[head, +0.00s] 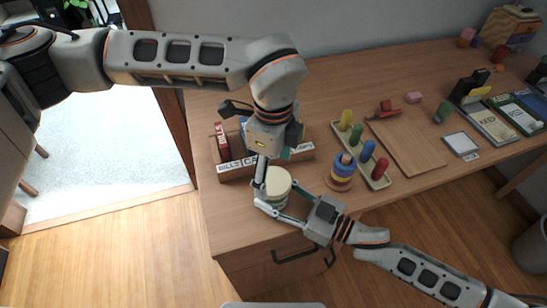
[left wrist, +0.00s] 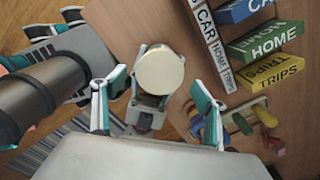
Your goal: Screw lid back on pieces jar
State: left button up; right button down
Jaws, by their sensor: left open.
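The pieces jar (head: 278,199) stands near the front left edge of the desk, with a round cream lid (head: 278,178) at its top. Whether the lid is screwed tight cannot be seen. The lid (left wrist: 161,70) also shows from above in the left wrist view, between my left fingers. My left gripper (head: 273,170) is open, pointing down over the jar, with one finger on either side of the lid and apart from it in the wrist view. My right gripper (head: 284,200) comes in low from the right, its fingers closed around the jar's sides.
A wooden box of coloured blocks (head: 236,167) stands just behind the jar. A ring stacker (head: 342,172) and a peg board (head: 378,180) are to its right. A wooden tray (head: 408,146) lies farther right. The desk's front edge is close.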

aim_at(281, 204)
pick_arm(q)
jog(key=shift+f, duration=1.35)
